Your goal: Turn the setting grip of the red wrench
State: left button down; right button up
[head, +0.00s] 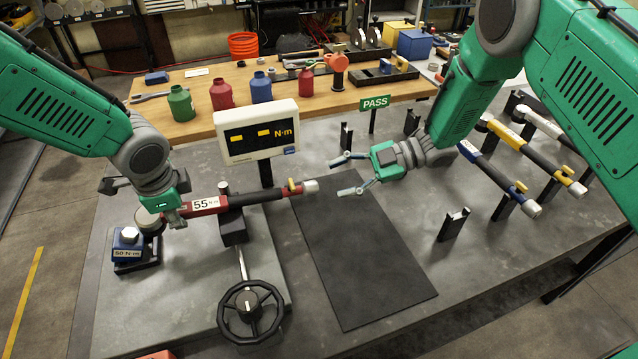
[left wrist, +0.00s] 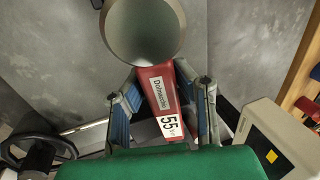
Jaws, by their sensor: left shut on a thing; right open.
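The red wrench (head: 207,205) lies across a black support, with a "55" label on its red body, a black handle and a yellow piece (head: 293,186) near its silver end grip (head: 310,186). My left gripper (head: 173,217) is shut on the red body near its head end. In the left wrist view the red wrench (left wrist: 158,85) sits between the fingers of my left gripper (left wrist: 163,108), and a large round grey end hides part of it. My right gripper (head: 342,176) is open and empty, its fingers pointing at the end grip, a short gap to its right.
A display (head: 257,131) shows two yellow dashes and "N·m". A green PASS sign (head: 375,102) stands behind my right gripper. A black handwheel (head: 251,312) is in front. Blue and yellow wrenches rest on stands at right. The black mat (head: 365,260) is clear.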

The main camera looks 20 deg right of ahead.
pick_arm(q)
jog(key=shift+r, duration=0.1)
pick_arm(e)
jog(key=v, duration=0.5)
pick_arm(q)
jog(key=c, duration=1.2)
grip_release()
jog(key=shift+w, duration=0.1)
jog(key=shift+v, duration=4.45)
pick_arm(e)
jog(key=shift+f, duration=0.25)
